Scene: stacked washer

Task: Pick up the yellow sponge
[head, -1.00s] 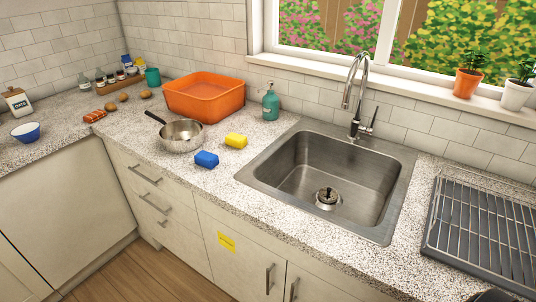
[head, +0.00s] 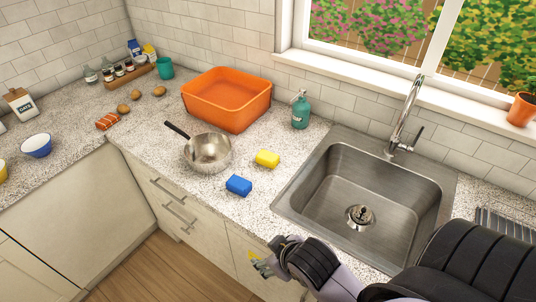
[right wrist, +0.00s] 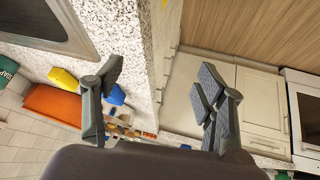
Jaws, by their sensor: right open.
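The yellow sponge (head: 267,158) lies on the speckled counter between the saucepan and the sink. A blue sponge (head: 239,185) lies just in front of it, to its left. My right gripper (head: 258,262) is in front of the counter's front edge, below and apart from both sponges. In the right wrist view my right gripper (right wrist: 158,85) is open and empty, its two fingers wide apart. That view also shows the yellow sponge (right wrist: 63,78) and part of the blue sponge (right wrist: 116,95) beside the left finger. My left gripper is not in view.
A steel saucepan (head: 208,152) stands left of the yellow sponge, with an orange basin (head: 228,120) behind it. A teal soap bottle (head: 300,112) stands behind the sponge. The sink (head: 330,170) is to its right. The counter around both sponges has some free room.

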